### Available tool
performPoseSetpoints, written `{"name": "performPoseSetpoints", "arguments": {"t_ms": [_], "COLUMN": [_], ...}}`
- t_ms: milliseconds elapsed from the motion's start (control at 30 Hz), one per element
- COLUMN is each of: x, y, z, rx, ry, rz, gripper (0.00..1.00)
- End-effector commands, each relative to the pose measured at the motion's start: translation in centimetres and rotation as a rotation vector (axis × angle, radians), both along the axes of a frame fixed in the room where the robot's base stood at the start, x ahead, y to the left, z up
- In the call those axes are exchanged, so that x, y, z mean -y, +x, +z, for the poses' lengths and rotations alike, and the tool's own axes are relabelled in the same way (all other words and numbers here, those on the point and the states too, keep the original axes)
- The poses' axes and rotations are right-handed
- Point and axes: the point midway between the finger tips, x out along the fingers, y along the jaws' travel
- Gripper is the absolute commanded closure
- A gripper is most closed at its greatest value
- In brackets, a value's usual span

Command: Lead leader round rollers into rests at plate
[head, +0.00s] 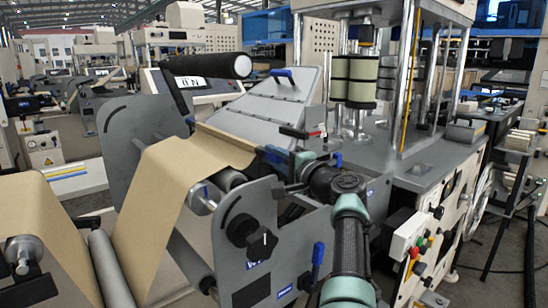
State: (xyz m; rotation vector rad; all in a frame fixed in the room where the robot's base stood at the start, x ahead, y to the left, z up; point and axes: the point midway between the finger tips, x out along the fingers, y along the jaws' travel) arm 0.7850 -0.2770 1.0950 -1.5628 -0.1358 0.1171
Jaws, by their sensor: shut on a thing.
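The brown kraft leader (160,185) rises from the lower left, passes the lower roller (108,268) and runs up between the grey side plates to a fold near the top. Its upper end lies along the lower edge of the sloped grey plate (275,108). My gripper (262,153) is at the right edge of this upper end, shut on the leader; the fingertips are partly hidden. Another roller (230,178) shows below the leader, its far part hidden. I cannot make out the rests clearly; a red-and-black lever (300,132) is beside the plate's right edge.
The near side plate (235,225) with black knobs (262,243) stands close below my gripper. A black roller (215,67) sits above the leader. A machine with upright posts (403,75) and a control panel (415,245) stands at right.

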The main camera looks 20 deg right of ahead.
Motion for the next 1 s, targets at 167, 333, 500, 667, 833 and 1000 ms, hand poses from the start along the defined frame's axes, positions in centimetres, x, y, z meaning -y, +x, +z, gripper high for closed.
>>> {"name": "performPoseSetpoints", "arguments": {"t_ms": [167,333,500,667,833,1000], "x": [-0.1,-0.1,-0.1,-0.1,0.1,0.3], "y": [0.0,0.0,-0.1,-0.1,-0.5,-1.5], "z": [-1.9,-2.0,-2.0,-2.1,-2.0,-1.5], "rx": [-0.025,-0.025,-0.025,-0.026,-0.024,-0.017], "ry": [0.003,0.002,0.002,0.001,0.001,0.0], "rz": [0.007,0.007,0.007,0.007,0.006,0.003], "gripper": [1.0,1.0,0.67,0.41,0.41,0.41]}}
